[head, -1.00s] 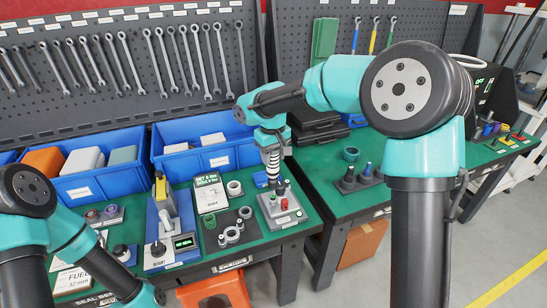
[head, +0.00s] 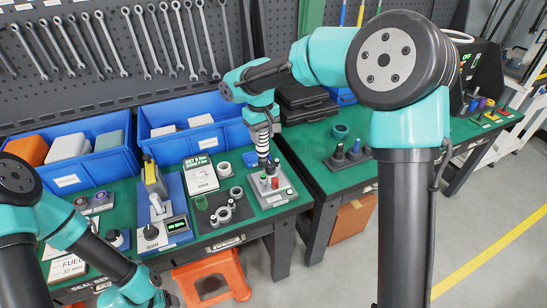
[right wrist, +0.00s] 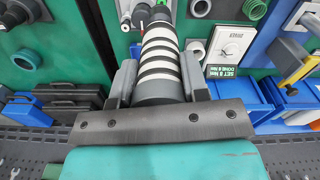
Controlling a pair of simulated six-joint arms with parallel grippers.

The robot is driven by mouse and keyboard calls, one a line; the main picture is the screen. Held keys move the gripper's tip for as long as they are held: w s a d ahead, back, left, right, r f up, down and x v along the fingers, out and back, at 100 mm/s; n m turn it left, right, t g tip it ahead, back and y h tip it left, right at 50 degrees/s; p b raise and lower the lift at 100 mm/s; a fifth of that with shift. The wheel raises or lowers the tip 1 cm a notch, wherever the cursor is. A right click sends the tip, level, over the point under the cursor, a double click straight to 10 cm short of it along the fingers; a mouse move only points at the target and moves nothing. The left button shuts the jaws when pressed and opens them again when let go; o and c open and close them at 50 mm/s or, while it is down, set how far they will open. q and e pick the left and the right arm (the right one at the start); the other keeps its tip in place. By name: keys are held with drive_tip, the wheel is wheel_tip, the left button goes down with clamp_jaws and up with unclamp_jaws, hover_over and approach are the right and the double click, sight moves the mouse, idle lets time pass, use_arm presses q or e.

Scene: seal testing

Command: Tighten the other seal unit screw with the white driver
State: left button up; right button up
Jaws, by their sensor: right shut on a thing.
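My right gripper (head: 262,122) is shut on the white driver, a handle with black and white bands (head: 263,140). It holds the driver upright, with its dark shaft pointing down at the grey seal unit (head: 286,191). In the right wrist view the banded driver (right wrist: 160,50) sits between the two jaws of my right gripper (right wrist: 160,82). The seal unit has red and green-topped parts on its plate. I cannot tell whether the driver tip touches a screw. My left arm is at the lower left, with its gripper not clearly shown.
Blue bins (head: 190,115) line the back. Dark pegs (head: 339,155) stand on the right bench.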

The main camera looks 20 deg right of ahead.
drive_tip(key=w+d+r, duration=0.2)
drive_tip(key=w+d, duration=0.2)
drive_tip(key=d, duration=0.2)
drive_tip(key=shift+w+d+r, duration=0.25)
drive_tip(key=shift+d+r, duration=0.05)
drive_tip(key=shift+r, duration=0.1)
drive_tip(key=shift+f, duration=4.1)
idle(2.9)
